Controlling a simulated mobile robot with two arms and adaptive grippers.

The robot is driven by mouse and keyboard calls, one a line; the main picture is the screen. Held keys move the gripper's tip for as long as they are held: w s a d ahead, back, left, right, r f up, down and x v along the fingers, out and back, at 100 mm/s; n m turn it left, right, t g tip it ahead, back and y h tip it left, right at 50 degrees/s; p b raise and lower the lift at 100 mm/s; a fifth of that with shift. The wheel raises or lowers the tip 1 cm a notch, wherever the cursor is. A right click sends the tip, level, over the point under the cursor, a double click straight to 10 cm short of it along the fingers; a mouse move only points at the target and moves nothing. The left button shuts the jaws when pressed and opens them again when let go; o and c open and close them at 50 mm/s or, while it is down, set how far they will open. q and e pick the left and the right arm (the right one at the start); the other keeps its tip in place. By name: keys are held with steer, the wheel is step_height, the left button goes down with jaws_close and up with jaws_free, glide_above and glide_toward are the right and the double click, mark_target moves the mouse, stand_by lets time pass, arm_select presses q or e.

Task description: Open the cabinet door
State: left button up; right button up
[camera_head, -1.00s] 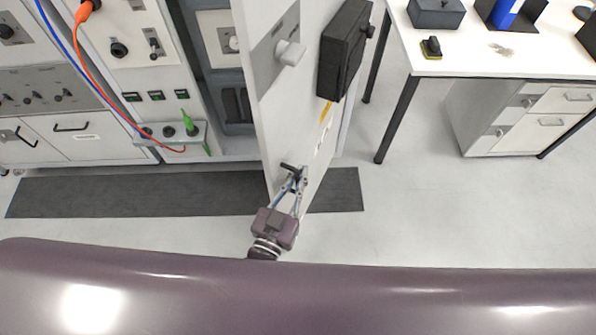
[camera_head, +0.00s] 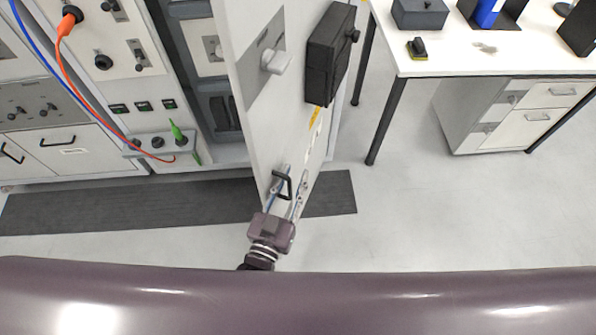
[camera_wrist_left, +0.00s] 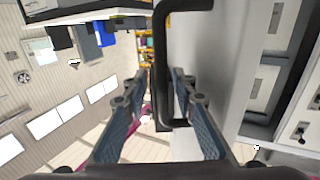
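The grey cabinet door (camera_head: 258,110) stands swung well out from the cabinet (camera_head: 205,75), exposing dark shelves inside. A black bar handle (camera_head: 288,180) sits low on the door near its front edge. My left gripper (camera_head: 287,187) is at this handle, its fingers spread on either side of it. In the left wrist view the black handle (camera_wrist_left: 161,70) runs between the two open fingers (camera_wrist_left: 158,95), with a gap visible on the left side; the door face (camera_wrist_left: 220,50) is on the right. My right gripper is not in view.
A black box (camera_head: 327,55) and a grey knob (camera_head: 275,61) are mounted on the door. A white table (camera_head: 440,62) with drawers stands to the right. Orange and blue cables hang on the left panels. A dark mat (camera_head: 120,205) lies on the floor; the floor at right is clear.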

arm_select(q)
steer(key=shift+s+a, duration=0.15)
steer(key=shift+s, duration=0.25)
steer(key=shift+m+g+h, duration=0.4)
steer(key=shift+m+h, duration=0.2)
steer(key=shift+h, duration=0.3)
steer(key=shift+v, duration=2.4)
steer(key=shift+d, duration=0.25)
steer(key=shift+c, duration=0.4)
